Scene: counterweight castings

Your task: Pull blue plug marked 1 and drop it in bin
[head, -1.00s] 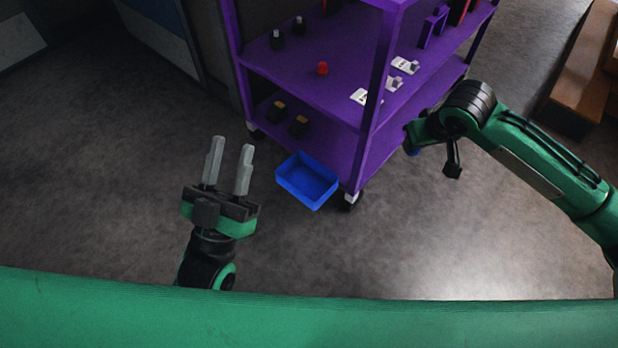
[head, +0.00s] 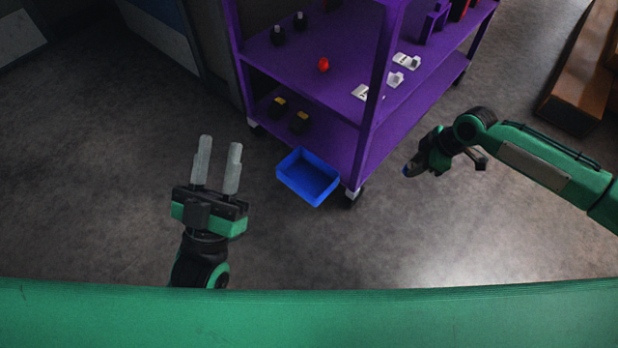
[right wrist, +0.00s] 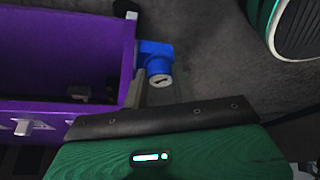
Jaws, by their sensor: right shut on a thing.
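The blue plug (right wrist: 154,52) shows in the right wrist view, held between the fingers of my right gripper (right wrist: 140,80). Its round pale end carries a dark mark that I cannot read clearly. The blue bin (head: 296,186) stands open and looks empty at the cart's near corner. My left gripper (head: 218,165) is open and empty, left of the bin.
The purple cart (head: 320,105) has shelves and a near corner post between my right gripper and the bin. Its shelves hold a red knob (head: 323,65), black-and-yellow pieces (head: 300,122) and white labelled parts (head: 396,79). Grey floor is clear in front.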

